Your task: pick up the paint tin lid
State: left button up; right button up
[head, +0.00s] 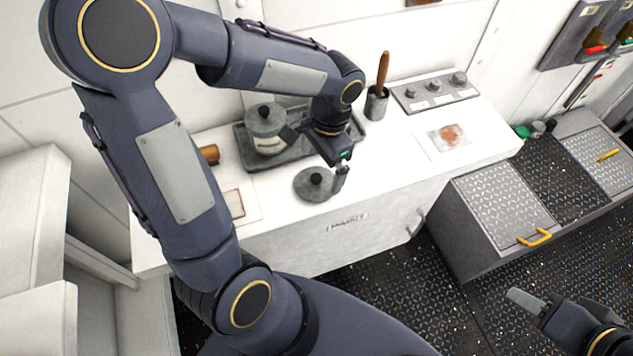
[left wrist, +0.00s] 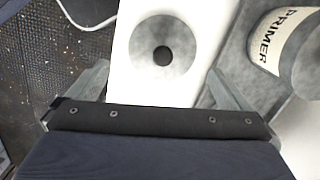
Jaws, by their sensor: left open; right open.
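The paint tin lid (head: 309,188) is a grey disc with a black knob, lying flat on the white counter. In the left wrist view the lid (left wrist: 145,38) shows whole, ahead of and between the fingers. My left gripper (head: 341,176) is open, close to the lid's right side in the head view, and partly covers it. In the left wrist view its fingers (left wrist: 158,80) are spread and nothing is between them. A grey tin (head: 267,142) with a black-knobbed top stands on a dark tray; its PRIMER label (left wrist: 283,38) shows in the left wrist view. My right gripper (head: 527,302) is open and empty, far right.
The dark tray (head: 248,157) lies behind the lid. A pot with a wooden-handled brush (head: 376,104) and a knob panel (head: 431,92) stand further right. A stained sheet (head: 450,137) lies on the counter (head: 400,155). The counter right of the lid is clear.

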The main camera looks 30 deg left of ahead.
aim_at(316, 177)
pick_arm(q)
jog(key=f, duration=0.5)
jog(key=shift+s+a+f, duration=0.1)
jog(key=shift+s+a, duration=0.3)
jog(key=shift+c, duration=0.3)
jog(key=c, duration=0.8)
